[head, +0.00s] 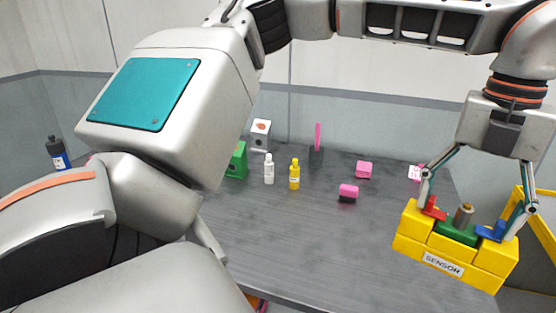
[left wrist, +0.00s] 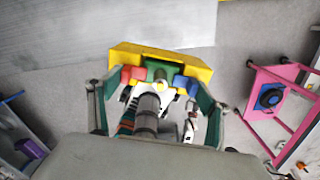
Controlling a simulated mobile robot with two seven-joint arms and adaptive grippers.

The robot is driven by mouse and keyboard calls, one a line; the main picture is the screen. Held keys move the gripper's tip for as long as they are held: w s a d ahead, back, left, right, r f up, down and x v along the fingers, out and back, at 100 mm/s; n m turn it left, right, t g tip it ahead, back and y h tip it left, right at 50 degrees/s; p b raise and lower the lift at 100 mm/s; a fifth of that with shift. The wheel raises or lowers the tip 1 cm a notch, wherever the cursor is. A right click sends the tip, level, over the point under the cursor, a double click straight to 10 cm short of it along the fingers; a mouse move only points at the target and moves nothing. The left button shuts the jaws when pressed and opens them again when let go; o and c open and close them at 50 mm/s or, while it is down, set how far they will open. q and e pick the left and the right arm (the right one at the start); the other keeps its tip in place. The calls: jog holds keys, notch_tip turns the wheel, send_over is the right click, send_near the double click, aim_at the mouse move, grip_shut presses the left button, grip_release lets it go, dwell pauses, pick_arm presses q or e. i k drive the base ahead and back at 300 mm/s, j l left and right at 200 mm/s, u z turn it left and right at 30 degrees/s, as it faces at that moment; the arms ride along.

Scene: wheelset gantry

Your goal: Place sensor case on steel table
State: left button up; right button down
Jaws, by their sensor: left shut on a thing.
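The sensor case (head: 442,262) is a yellow block-like case with a white SENSOR label, a green middle, red and blue pieces and a metal knob on top. My left gripper (head: 476,207) is shut on it from above and holds it up at the right of the head view. The case (left wrist: 162,58) also shows between the fingers in the left wrist view, beside the table edge with floor below. The grey steel table (head: 285,235) spans the middle of the head view; the case overlaps its right edge there. My right gripper is not in view.
The table's front middle is clear. A yellow frame (head: 540,215) stands right; a pink stand (left wrist: 290,75) shows in the wrist view.

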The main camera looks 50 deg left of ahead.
aim_at(293, 244)
jog(key=k+j, duration=0.1)
jog(key=j, duration=0.3)
jog(key=k+j, duration=0.1)
jog(key=j, duration=0.3)
jog(key=k+j, duration=0.15)
jog(key=j, duration=0.25)
jog(key=k+j, duration=0.1)
jog(key=j, duration=0.25)
